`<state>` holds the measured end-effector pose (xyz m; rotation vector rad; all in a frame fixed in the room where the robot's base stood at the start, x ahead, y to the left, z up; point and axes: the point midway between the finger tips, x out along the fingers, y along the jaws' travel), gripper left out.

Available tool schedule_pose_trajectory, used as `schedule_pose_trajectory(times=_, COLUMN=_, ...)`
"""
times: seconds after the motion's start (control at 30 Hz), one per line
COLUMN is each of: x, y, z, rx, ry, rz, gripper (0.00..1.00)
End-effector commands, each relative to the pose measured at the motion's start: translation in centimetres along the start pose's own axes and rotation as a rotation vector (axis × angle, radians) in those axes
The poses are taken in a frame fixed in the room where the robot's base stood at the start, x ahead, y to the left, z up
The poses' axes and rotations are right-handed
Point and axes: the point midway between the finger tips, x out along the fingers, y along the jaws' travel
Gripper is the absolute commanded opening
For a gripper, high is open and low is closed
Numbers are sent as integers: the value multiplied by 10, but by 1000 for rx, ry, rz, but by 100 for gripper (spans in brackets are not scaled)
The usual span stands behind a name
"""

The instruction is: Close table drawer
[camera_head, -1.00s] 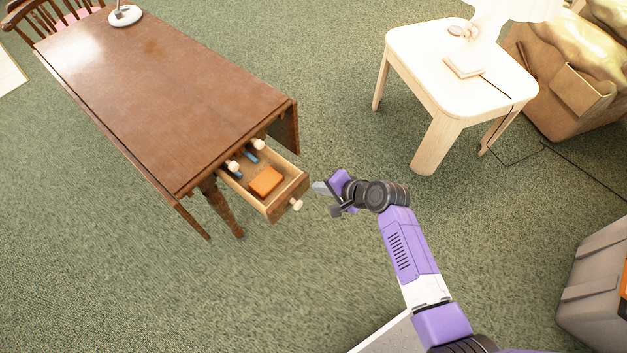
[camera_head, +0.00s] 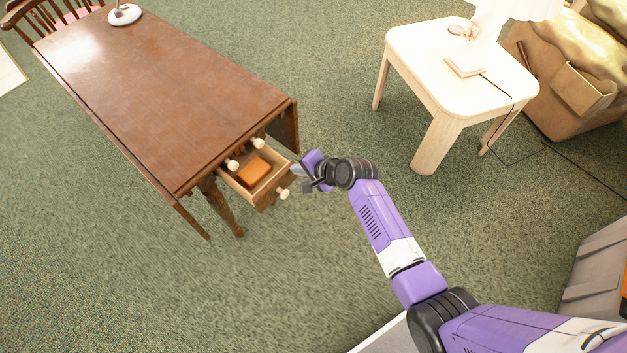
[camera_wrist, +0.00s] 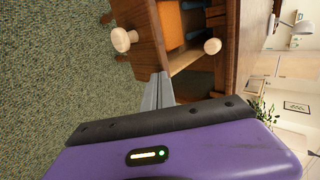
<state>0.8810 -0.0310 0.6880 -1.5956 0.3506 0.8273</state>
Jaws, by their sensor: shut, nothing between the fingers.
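The brown wooden table (camera_head: 165,90) stands at the left in the head view. Its drawer (camera_head: 274,194) is partly open at the near end and holds an orange block (camera_head: 254,170). A pale round knob (camera_head: 283,194) is on the drawer front; the front and knob also show in the wrist view (camera_wrist: 124,39). My gripper (camera_head: 298,170) is shut and empty, with its fingertips at the drawer front, to the right of the knob. In the wrist view, the closed fingers (camera_wrist: 158,92) meet the drawer front's edge; whether they touch is hard to tell.
Two more pale knobs (camera_head: 258,143) show at the table end above the drawer. A pale side table (camera_head: 455,70) stands at the upper right. A grey bin (camera_head: 597,270) is at the right edge. Green carpet is clear between the tables.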

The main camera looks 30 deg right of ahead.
Motion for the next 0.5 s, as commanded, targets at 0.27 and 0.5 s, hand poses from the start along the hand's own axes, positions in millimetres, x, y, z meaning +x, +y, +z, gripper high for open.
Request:
schedule_pose_trajectory(times=0.27, x=46, y=-38, z=0, rx=-1, ry=-1, rz=-1, gripper=0)
schedule_pose_trajectory(times=0.5, x=54, y=-50, z=0, rx=2, ry=0, rz=0, gripper=0)
